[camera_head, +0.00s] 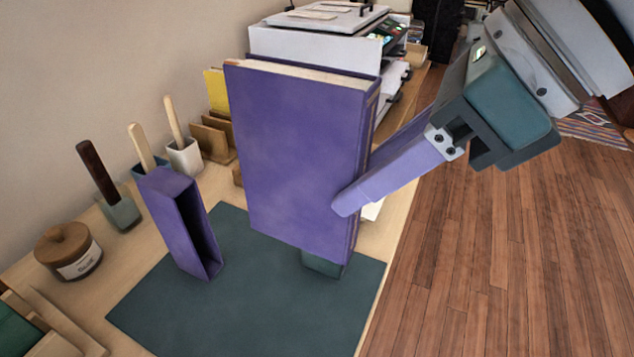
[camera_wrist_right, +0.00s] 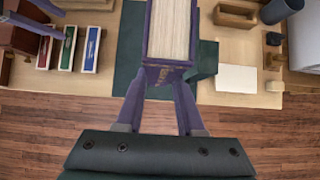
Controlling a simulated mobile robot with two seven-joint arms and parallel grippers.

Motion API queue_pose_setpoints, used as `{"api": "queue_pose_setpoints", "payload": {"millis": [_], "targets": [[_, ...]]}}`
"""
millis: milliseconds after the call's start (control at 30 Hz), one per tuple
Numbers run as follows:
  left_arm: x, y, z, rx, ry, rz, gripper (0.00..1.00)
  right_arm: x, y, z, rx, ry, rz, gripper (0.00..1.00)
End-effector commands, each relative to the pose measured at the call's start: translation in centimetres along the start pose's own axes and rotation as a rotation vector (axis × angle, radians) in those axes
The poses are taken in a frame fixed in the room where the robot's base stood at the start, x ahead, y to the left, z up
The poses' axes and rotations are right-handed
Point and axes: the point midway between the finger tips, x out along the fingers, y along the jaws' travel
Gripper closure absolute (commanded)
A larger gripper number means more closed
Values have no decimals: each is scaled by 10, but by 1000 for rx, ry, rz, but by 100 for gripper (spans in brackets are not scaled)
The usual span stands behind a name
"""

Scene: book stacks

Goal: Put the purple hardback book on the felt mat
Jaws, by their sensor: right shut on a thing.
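The purple hardback book (camera_head: 298,155) stands upright in the air or just over the dark green felt mat (camera_head: 235,310). My right gripper (camera_head: 365,185) is shut on it from the right side, one pale purple finger across its front cover. In the right wrist view the book (camera_wrist_right: 170,35) sits between the fingers of the gripper (camera_wrist_right: 162,85), its pale page edges showing. A small green block (camera_head: 322,264) shows below the book; I cannot tell whether they touch. A hollow purple slipcase (camera_head: 180,222) stands on the mat's left part.
A white machine (camera_head: 310,45) stands behind the book. The mat's front area is clear. The table's right edge drops to a wooden floor (camera_head: 500,260).

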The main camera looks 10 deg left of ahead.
Motion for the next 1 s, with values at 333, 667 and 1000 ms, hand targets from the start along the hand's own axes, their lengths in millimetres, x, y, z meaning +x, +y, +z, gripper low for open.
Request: {"api": "queue_pose_setpoints", "payload": {"millis": [333,667,1000], "targets": [[10,0,3,2,0,-2,50,81,2,-60,6,-1,5,100],[19,1,6,1,0,0,50,119,0,-88,1,-4,1,100],[29,3,9,-8,1,6,50,148,0,-109,0,-5,0,100]]}}
